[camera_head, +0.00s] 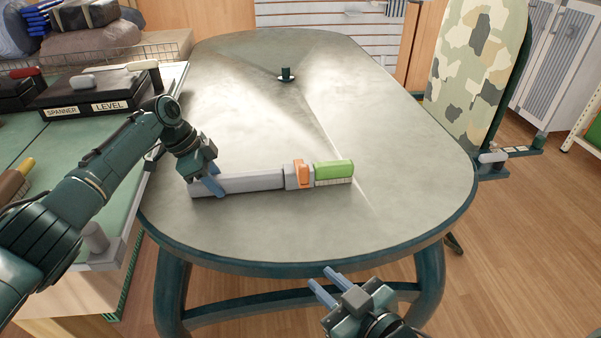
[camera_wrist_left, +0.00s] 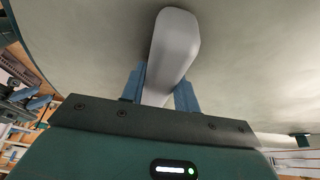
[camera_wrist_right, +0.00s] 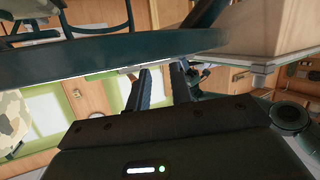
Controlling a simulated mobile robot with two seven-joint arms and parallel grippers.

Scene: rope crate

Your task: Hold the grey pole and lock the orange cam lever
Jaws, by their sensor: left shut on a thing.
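The grey pole (camera_head: 245,182) lies across the table, its long side running left to right. An orange cam lever (camera_head: 303,174) sits on a grey collar toward its right end, beside a green section (camera_head: 334,170). My left gripper (camera_head: 215,185) is at the pole's left end, shut on it. In the left wrist view the pole (camera_wrist_left: 175,45) passes between the two blue fingers (camera_wrist_left: 160,88). My right gripper (camera_head: 321,284) is open and empty, off the table's front edge and below the lever in the picture. Its fingers (camera_wrist_right: 162,85) also show in the right wrist view, with nothing between them.
The oval table (camera_head: 400,150) is mostly clear. A small dark green peg (camera_head: 286,74) stands at its far side. A green bench (camera_head: 60,150) with labelled boxes (camera_head: 95,95) is at the left. A camouflage board (camera_head: 480,65) stands at the right.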

